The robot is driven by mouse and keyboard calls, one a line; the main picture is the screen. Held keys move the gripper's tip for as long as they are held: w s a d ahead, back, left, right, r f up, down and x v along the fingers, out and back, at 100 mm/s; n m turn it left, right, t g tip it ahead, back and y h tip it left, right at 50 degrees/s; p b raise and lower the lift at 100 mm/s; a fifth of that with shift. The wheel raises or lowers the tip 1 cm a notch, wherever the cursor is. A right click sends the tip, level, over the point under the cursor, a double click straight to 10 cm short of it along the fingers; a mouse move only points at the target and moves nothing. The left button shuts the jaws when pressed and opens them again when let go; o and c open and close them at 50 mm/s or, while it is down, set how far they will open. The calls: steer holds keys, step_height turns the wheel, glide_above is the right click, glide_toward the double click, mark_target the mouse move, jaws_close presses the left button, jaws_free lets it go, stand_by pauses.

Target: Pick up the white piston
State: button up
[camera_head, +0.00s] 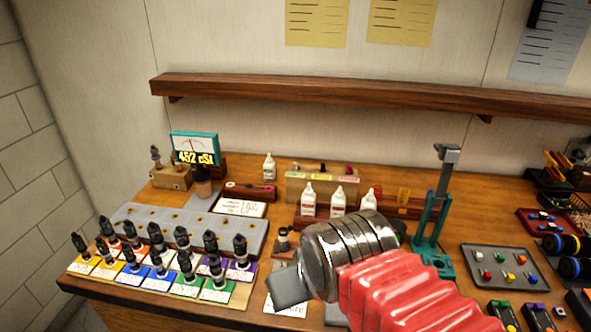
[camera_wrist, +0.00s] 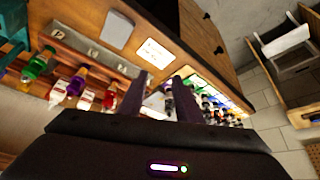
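I cannot single out the white piston for certain. My gripper (camera_head: 305,302) is left of that tray, over the front middle of the bench, partly hidden by my arm. In the wrist view its two dark fingers (camera_wrist: 163,98) stand apart. I see nothing held between them; bench items show behind the gap.
Black shock absorbers (camera_head: 157,240) stand on coloured cards at the left, before a grey block (camera_head: 148,221). A teal press (camera_head: 436,215) rises between my gripper and the tray. White bottles (camera_head: 338,203) stand behind my arm. A wooden shelf (camera_head: 350,92) crosses the wall.

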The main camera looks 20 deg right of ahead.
steer(key=shift+o, duration=0.6)
steer(key=o, duration=0.5)
steer(key=shift+c, duration=0.2)
steer(key=shift+w+r, duration=0.15)
steer(key=shift+r, duration=0.05)
steer(key=c, duration=0.3)
steer(key=shift+m, duration=0.3)
steer(key=w+r, duration=0.2)
steer(key=w, duration=0.1)
steer(key=w+d+r, duration=0.1)
steer(key=w+r, duration=0.1)
steer(key=w, duration=0.1)
steer(key=w+d+r, duration=0.1)
steer(key=w+r, duration=0.1)
steer(key=w, duration=0.1)
steer(key=shift+r, duration=0.35)
steer(key=shift+c, duration=1)
steer(key=w+d, duration=0.4)
steer(key=w, duration=0.6)
steer(key=w+d+r+m+g+h, duration=0.1)
steer(key=w+d, duration=0.4)
steer(key=w, duration=0.6)
steer(key=w+d+r+m, duration=0.1)
steer(key=w+d, duration=0.4)
steer(key=w, duration=0.6)
steer(key=shift+d+r+h, duration=0.15)
steer(key=shift+r+h, duration=0.05)
steer(key=shift+h, duration=0.2)
